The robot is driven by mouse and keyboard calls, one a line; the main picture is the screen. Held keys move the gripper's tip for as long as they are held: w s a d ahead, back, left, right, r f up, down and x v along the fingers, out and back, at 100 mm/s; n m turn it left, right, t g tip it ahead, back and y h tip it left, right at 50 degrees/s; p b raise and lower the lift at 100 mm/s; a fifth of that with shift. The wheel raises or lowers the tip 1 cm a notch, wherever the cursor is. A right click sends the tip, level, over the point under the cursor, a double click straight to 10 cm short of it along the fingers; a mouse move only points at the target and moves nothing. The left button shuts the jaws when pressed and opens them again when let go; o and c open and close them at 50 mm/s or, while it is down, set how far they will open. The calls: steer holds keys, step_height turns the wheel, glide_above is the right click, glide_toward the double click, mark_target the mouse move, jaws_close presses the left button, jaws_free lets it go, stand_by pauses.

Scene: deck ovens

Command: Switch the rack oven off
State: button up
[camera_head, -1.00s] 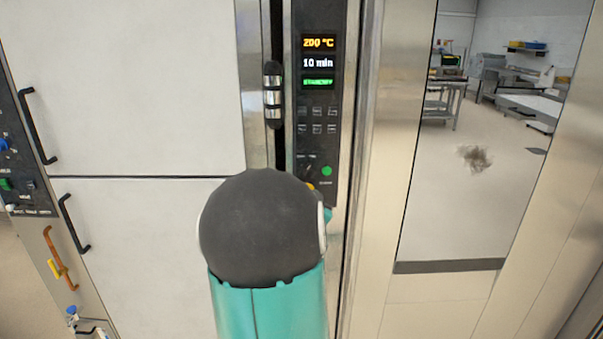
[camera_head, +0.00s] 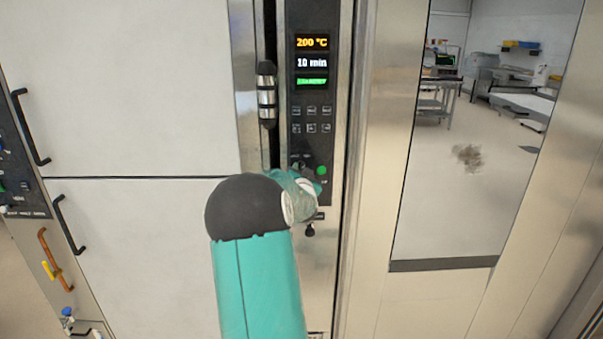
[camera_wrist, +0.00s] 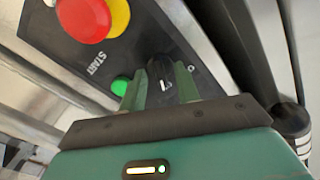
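The rack oven's control panel (camera_head: 312,125) is a dark upright strip with a lit display reading 200 °C and 10 min, plus a green line. In the wrist view, a black rotary knob (camera_wrist: 161,70) with white marks sits beside a green START button (camera_wrist: 121,85). My gripper (camera_wrist: 158,76) has its two green fingers apart, one on each side of the knob as seen here; I cannot tell whether they touch it. In the head view, my gripper (camera_head: 302,180) is at the panel's lower part, just below the green button (camera_head: 321,170), and its fingertips are unclear.
A red mushroom button on a yellow base (camera_wrist: 122,12) is near the fingers. A vertical door handle (camera_head: 267,98) stands left of the panel. White deck oven doors (camera_head: 120,90) with black handles fill the left. The glossy panel at right (camera_head: 470,190) reflects or shows a kitchen.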

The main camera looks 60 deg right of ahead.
jaws_close()
steer(key=shift+n, duration=0.4)
steer(key=n, duration=0.4)
steer(key=shift+w+n, duration=0.1)
steer(key=shift+n, duration=0.2)
steer(key=n, duration=0.6)
steer(key=shift+n, duration=0.3)
